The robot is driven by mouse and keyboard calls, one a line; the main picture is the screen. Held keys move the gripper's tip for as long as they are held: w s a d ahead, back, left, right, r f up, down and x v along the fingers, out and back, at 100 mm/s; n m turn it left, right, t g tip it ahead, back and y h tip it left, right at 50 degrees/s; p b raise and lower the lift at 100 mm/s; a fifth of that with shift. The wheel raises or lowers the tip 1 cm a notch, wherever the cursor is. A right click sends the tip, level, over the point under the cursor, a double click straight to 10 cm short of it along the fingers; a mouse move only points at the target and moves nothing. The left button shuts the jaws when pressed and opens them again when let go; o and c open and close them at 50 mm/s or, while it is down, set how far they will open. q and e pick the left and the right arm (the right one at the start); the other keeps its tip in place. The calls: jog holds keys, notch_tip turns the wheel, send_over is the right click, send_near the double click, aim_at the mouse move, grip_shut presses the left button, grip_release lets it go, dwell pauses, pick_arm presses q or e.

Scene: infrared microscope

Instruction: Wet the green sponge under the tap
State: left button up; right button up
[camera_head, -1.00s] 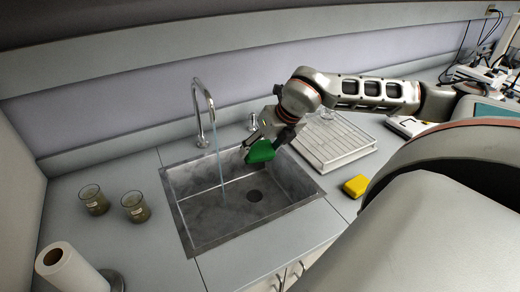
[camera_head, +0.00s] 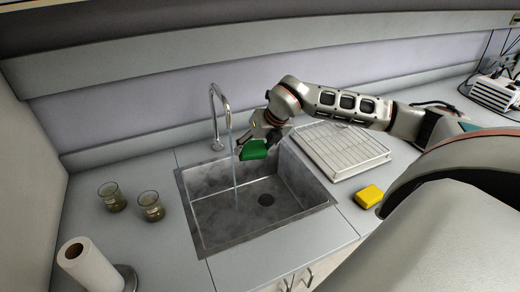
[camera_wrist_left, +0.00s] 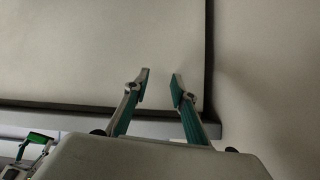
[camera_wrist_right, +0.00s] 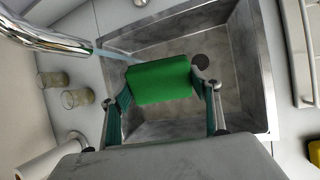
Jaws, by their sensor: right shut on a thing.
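The green sponge (camera_head: 254,150) is held by my right gripper (camera_head: 260,141) above the back of the sink, just right of the water stream (camera_head: 233,165). In the right wrist view the sponge (camera_wrist_right: 160,80) sits between the two fingers of the right gripper (camera_wrist_right: 165,92), which is shut on it. The chrome tap (camera_head: 216,112) is running, and its spout (camera_wrist_right: 45,36) shows at the upper left there. I cannot tell whether the water touches the sponge. My left gripper (camera_wrist_left: 161,82) is open and empty in the left wrist view, away from the sink.
The metal sink (camera_head: 212,242) has a drain (camera_head: 265,200). Two glass beakers (camera_head: 111,196) (camera_head: 151,206) and a paper towel roll (camera_head: 88,265) stand to the left. A drying rack (camera_head: 340,148) and a yellow sponge (camera_head: 369,196) are to the right.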

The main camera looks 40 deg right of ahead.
jog(key=shift+w+a+f, duration=0.2)
jog(key=shift+w, duration=0.6)
jog(key=shift+w+a+f, duration=0.1)
jog(key=shift+w+f, duration=0.1)
jog(key=shift+w, duration=0.75)
jog(key=shift+w+a+f, duration=0.1)
jog(key=shift+w+f, duration=0.1)
jog(key=shift+w, duration=0.7)
jog(key=shift+s+d, duration=0.15)
jog(key=shift+s, duration=0.6)
jog(key=shift+s+d, duration=0.1)
jog(key=shift+s, duration=0.65)
jog(key=shift+s+d+b, duration=0.2)
jog(key=shift+s+b, duration=0.15)
jog(key=shift+s, duration=0.9)
jog(key=shift+s+d+b, duration=0.15)
jog(key=shift+s+b, duration=0.15)
jog(key=shift+s, duration=0.9)
jog(key=shift+s+r, duration=0.1)
